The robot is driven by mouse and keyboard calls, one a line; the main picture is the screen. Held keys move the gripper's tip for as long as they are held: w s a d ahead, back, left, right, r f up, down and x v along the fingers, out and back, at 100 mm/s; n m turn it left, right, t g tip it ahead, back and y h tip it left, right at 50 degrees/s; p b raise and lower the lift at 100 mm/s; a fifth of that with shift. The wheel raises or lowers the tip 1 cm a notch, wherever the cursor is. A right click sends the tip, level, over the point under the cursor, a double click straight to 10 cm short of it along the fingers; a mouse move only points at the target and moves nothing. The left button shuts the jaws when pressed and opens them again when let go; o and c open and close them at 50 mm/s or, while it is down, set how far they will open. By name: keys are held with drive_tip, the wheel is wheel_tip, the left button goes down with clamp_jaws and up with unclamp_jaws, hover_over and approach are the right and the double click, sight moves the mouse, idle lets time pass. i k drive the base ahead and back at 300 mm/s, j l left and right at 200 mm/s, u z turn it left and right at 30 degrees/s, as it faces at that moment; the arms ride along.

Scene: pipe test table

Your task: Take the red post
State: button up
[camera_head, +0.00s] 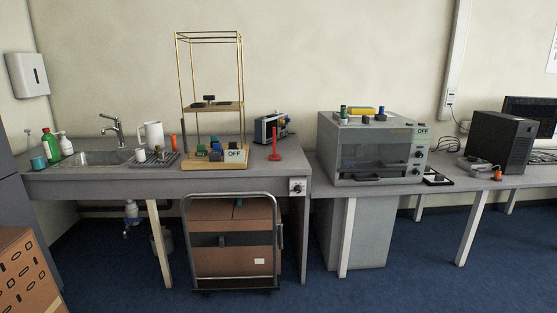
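The red post (274,144) stands upright on a small round red base. It is on the right part of the left grey table (240,183), near its front right. My gripper is not in view.
A small device (266,128) stands behind. A cart with boxes (232,240) blocks the floor in front. Blue floor (400,285) is clear at right.

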sight(274, 157)
drive_tip(key=i+z, duration=0.4)
drive_tip(key=i, duration=0.95)
drive_tip(key=i+u, duration=0.2)
drive_tip(key=i, duration=0.35)
drive_tip(key=i+l+u, duration=0.15)
drive_tip(key=i, duration=0.35)
drive_tip(key=i+l+u, duration=0.2)
drive_tip(key=i, duration=0.3)
drive_tip(key=l, duration=0.1)
